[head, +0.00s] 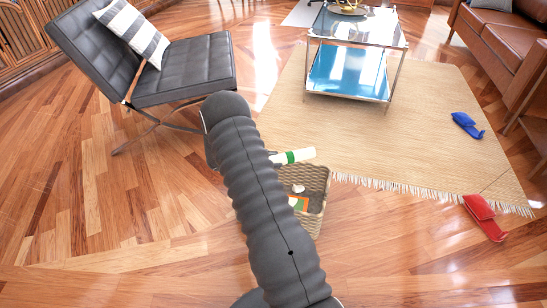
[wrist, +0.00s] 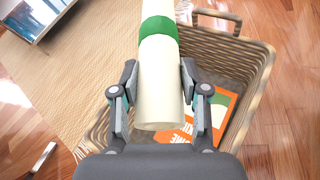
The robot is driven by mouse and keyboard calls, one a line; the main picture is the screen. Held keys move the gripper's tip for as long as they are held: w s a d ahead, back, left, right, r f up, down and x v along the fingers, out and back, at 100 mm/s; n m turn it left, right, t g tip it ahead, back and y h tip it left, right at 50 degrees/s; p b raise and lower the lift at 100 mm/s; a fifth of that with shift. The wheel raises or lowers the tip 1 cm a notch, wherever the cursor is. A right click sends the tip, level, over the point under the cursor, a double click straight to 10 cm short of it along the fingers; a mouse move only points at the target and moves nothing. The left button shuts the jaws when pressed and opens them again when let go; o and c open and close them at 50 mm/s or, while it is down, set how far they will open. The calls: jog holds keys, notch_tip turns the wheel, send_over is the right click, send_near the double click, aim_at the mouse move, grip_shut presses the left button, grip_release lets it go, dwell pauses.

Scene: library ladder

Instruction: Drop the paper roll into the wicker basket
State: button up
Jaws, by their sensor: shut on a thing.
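The paper roll is a cream-white cylinder with a green band. In the wrist view the paper roll (wrist: 160,85) lies between the two fingers of my gripper (wrist: 160,90), which is shut on it. The wicker basket (wrist: 262,62) is below the roll, its opening under the gripper. In the head view the roll (head: 303,155) sticks out to the right of my arm, over the far part of the basket (head: 318,214). My gripper is mostly hidden behind my arm there.
An orange-and-white item (wrist: 205,122) lies inside the basket. A woven rug (head: 430,125) with a fringe spreads beyond. A glass side table (head: 350,72), a black chair (head: 185,70) and a brown sofa (head: 510,50) stand around. A blue item (head: 467,125) and a red item (head: 484,217) lie at right.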

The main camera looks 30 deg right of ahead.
jog(key=shift+f+b, duration=0.3)
jog(key=shift+f, duration=0.75)
jog(key=o, duration=1.3)
jog(key=shift+o, duration=0.2)
jog(key=v, duration=1.2)
